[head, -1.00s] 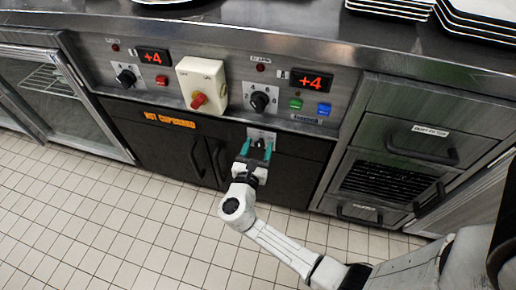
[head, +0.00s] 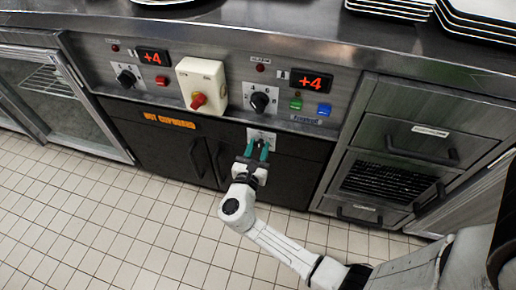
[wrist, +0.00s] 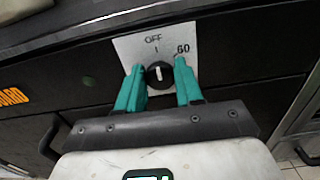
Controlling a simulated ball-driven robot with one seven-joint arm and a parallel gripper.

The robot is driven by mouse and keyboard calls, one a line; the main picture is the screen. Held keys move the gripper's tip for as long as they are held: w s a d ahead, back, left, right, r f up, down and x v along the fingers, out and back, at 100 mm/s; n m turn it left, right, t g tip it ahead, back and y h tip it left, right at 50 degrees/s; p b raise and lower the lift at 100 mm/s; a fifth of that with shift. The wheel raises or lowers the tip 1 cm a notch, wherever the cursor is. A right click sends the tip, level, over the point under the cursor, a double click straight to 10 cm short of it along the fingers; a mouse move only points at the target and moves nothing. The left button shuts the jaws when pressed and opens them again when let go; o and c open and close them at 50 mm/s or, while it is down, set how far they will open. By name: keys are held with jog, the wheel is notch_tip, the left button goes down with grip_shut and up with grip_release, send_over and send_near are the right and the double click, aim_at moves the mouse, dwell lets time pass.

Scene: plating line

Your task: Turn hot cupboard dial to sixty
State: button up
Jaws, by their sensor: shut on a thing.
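The hot cupboard dial (wrist: 158,75) is a small black knob with a white pointer line on a pale plate (wrist: 155,46) marked OFF at the top and 60 at the upper right. The pointer line stands about upright, towards OFF. My gripper (wrist: 159,68) has a teal finger on each side of the knob and is shut on it. In the head view my gripper (head: 257,147) reaches the plate (head: 262,135) on the cupboard front (head: 290,170), and its fingers mostly hide the knob.
An orange label (head: 170,121) marks the dark cupboard, with vertical door handles below. Above are a larger dial (head: 259,102), a red switch (head: 198,101) on a cream box, and green and blue buttons. Drawers (head: 425,145) stand at right. The tiled floor in front is clear.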

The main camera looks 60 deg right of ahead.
jog(key=m+b, duration=0.3)
jog(key=m, duration=0.2)
jog(key=shift+f+m, duration=0.15)
jog(key=shift+m, duration=0.25)
jog(key=m+b, duration=0.3)
jog(key=m, duration=0.2)
jog(key=shift+s+m, duration=0.15)
jog(key=shift+m, duration=0.15)
jog(key=shift+b, duration=0.3)
jog(key=o, duration=1)
jog(key=p+v, duration=0.2)
jog(key=v, duration=0.8)
jog(key=shift+s+a, duration=0.15)
jog(key=shift+a, duration=0.2)
